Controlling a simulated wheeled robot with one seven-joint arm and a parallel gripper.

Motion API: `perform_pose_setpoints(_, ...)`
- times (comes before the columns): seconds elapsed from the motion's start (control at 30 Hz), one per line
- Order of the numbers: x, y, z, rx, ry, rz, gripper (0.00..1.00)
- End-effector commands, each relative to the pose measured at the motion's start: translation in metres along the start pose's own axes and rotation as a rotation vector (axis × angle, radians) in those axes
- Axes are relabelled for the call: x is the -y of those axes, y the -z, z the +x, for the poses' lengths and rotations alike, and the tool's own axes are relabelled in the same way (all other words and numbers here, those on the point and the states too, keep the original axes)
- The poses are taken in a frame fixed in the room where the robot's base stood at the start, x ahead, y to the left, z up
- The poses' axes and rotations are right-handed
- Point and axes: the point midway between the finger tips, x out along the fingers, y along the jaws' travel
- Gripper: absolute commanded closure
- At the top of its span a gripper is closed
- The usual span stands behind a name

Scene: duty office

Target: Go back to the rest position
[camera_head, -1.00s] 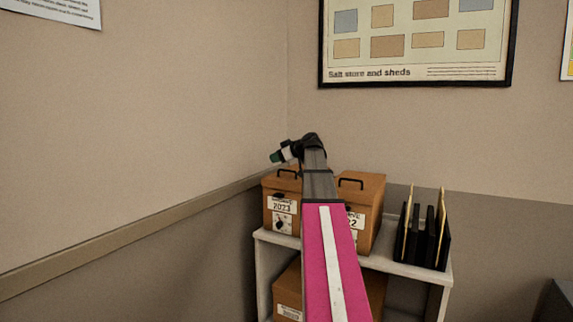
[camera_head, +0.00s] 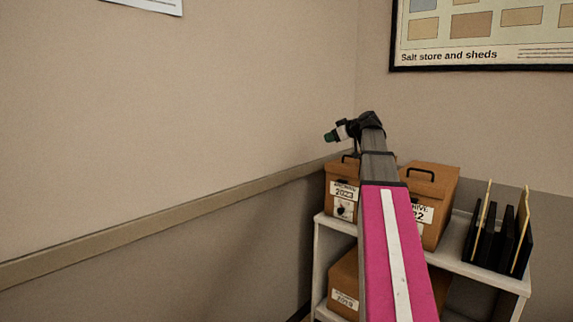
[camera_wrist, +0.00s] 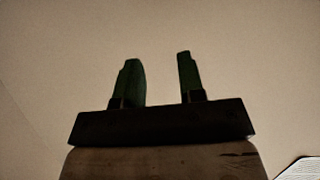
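My gripper shows in the wrist view (camera_wrist: 161,80) with its two dark green fingers apart and nothing between them. Behind the fingers there is only plain beige wall. In the head view my gripper (camera_head: 329,136) is small, at the end of my raised arm, and points left toward the wall. It is above and in front of the archive boxes in the picture and holds nothing that I can see.
A white shelf (camera_head: 476,264) stands in the corner at the right. A lower box (camera_head: 344,283) sits beneath. The left side shows bare wall.

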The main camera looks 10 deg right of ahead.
Motion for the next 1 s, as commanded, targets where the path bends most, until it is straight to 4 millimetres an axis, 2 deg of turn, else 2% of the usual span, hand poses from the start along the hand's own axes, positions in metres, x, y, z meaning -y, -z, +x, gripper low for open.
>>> perform_pose_setpoints(0.07, 0.010, -0.015, 0.009, 0.026, 0.009, 0.026, 0.64)
perform_pose_setpoints(0.17, 0.029, -0.048, 0.029, 0.085, 0.024, 0.087, 0.64)
perform_pose_setpoints(0.3, 0.068, -0.110, 0.061, 0.205, 0.043, 0.200, 0.64)
perform_pose_setpoints(0.5, 0.128, -0.195, 0.095, 0.388, 0.049, 0.349, 0.64)
perform_pose_setpoints(0.73, 0.201, -0.286, 0.116, 0.601, 0.026, 0.493, 0.64)
perform_pose_setpoints(1.0, 0.288, -0.383, 0.116, 0.850, -0.047, 0.620, 0.64)
